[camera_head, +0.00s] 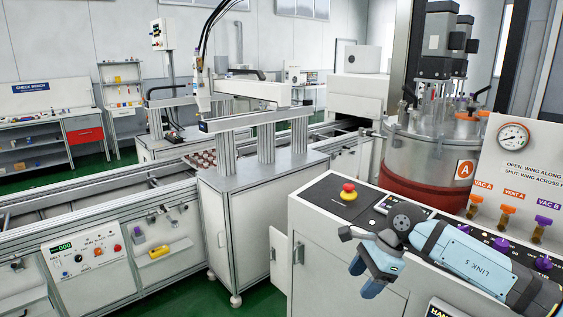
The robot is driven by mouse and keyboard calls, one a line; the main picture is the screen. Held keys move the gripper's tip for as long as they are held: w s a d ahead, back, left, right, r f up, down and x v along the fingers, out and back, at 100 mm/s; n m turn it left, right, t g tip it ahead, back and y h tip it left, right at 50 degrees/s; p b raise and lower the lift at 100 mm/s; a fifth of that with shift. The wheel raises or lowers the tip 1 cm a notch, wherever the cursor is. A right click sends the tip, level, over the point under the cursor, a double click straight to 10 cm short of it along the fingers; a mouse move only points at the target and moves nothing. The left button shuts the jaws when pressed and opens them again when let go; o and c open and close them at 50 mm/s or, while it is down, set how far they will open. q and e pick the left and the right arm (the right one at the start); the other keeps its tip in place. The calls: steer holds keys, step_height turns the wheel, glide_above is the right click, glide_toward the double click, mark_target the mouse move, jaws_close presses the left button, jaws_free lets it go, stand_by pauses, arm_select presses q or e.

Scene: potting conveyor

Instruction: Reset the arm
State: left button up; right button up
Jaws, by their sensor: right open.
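My right arm (462,258), pale blue and black with "LINK 5" on it, comes in from the right edge and lies in front of the white control cabinet's top. My left gripper is not in view.
A red emergency button (348,191) stands on the control panel left of my arm. Valves with orange and purple handles (508,209) and a gauge (513,138) stand behind the arm. A tank (425,165) is farther back. The conveyor (100,205) runs along the left.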

steer(key=s+a+m+t+y+p, duration=0.1)
steer(key=s+a+m+y+p, duration=0.1)
steer(key=s+a+m+y, duration=1.05)
steer(key=s+d+f+n+t+h+p, duration=0.1)
steer(key=s+d+f+n+t+h, duration=0.2)
steer(key=f+n, duration=0.4)
steer(key=s+d+f+n+t+h+p, duration=0.1)
steer(key=s+d+f+n+t+h, duration=0.2)
steer(key=n, duration=1.1)
steer(key=s+d+f+n+t+h+p, duration=0.2)
steer(key=s+d+f+n+t+h, duration=0.2)
steer(key=s+d+f+n+h, duration=0.3)
steer(key=s+f+n+h, duration=0.1)
steer(key=s+f+n, duration=0.2)
steer(key=s+f, duration=0.1)
steer(key=shift+s+d+f+n+h, duration=0.2)
steer(key=shift+f+n+h, duration=0.15)
steer(key=shift+f, duration=0.3)
